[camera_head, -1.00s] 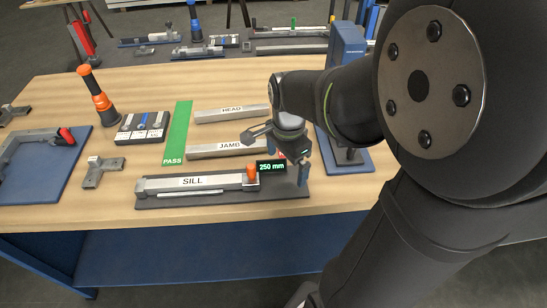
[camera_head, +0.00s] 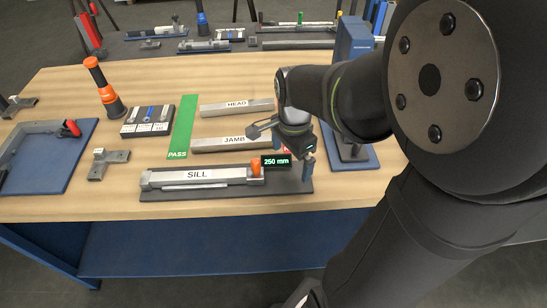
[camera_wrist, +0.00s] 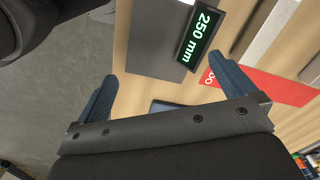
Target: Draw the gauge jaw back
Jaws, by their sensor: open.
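The length gauge is a dark base plate (camera_head: 220,191) near the front edge of the bench. A grey bar labelled SILL (camera_head: 195,176) lies on it. The gauge jaw with its orange top (camera_head: 256,167) stands at the bar's right end; I cannot tell if it touches the bar. The gauge display (camera_head: 276,161) reads 250 mm and also shows in the wrist view (camera_wrist: 200,35). My gripper (camera_head: 295,165) is open and empty, just right of the jaw and display, above the plate's right end. Its blue fingers (camera_wrist: 162,70) are apart in the wrist view, where the orange jaw is not visible.
Bars labelled JAMB (camera_head: 232,144) and HEAD (camera_head: 237,107) lie behind the gauge, right of the green PASS strip (camera_head: 182,128). A blue stand (camera_head: 353,45) rises at right. An orange-handled tool (camera_head: 105,88), a small block set (camera_head: 147,120) and a blue tray (camera_head: 75,155) are left.

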